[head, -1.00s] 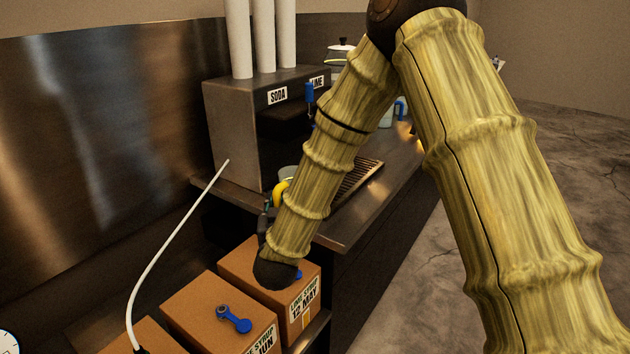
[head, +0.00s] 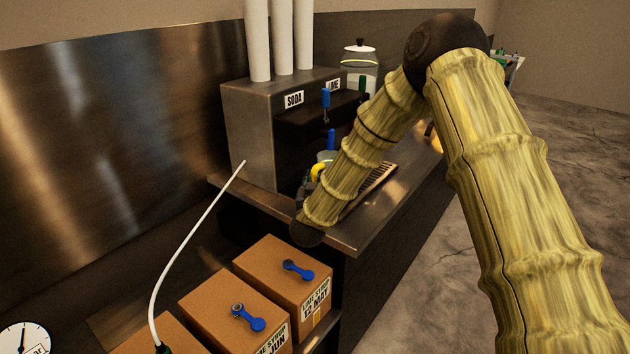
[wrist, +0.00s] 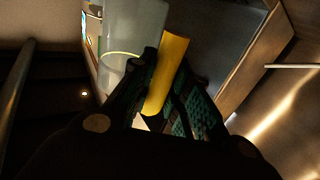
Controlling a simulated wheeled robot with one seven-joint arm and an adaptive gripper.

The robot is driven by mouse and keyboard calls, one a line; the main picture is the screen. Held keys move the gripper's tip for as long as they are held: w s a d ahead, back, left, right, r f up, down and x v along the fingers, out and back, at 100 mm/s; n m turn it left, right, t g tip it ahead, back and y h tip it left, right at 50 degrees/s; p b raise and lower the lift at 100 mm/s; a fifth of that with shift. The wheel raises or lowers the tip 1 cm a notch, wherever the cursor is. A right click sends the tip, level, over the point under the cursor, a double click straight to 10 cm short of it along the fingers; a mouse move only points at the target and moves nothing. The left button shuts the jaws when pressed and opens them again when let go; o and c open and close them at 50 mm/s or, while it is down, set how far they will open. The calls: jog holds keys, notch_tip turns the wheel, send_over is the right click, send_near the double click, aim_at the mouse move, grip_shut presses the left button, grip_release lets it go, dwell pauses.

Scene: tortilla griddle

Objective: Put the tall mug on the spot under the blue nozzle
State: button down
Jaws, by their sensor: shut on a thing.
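The tall mug (head: 324,157) is a grey, translucent cup with a yellow handle (head: 317,172), partly hidden by my arm. In the wrist view the mug body (wrist: 136,30) fills the upper left. My gripper (wrist: 165,82) is shut on its yellow handle (wrist: 172,55). In the head view my gripper (head: 311,184) is mostly hidden. The mug is in front of the dispenser (head: 250,135), near the drip grate (head: 380,178). A blue lever (head: 326,98) is by the SODA label. The blue piece (head: 331,139) below it looks like the nozzle. The spot beneath is hidden.
Cardboard syrup boxes (head: 285,262) with blue clips stand low in front of the counter (head: 355,235). A white hose (head: 190,240) rises at the left. A lidded jar (head: 360,62) stands behind. My arm hides much of the counter's right part.

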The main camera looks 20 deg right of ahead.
jog(key=x, duration=0.4)
jog(key=shift+p, duration=0.35)
jog(key=shift+f+p, duration=0.75)
jog(key=shift+f, duration=1)
jog(key=shift+f, duration=0.2)
jog(key=c, duration=1.4)
grip_release()
jog(key=shift+o, duration=0.2)
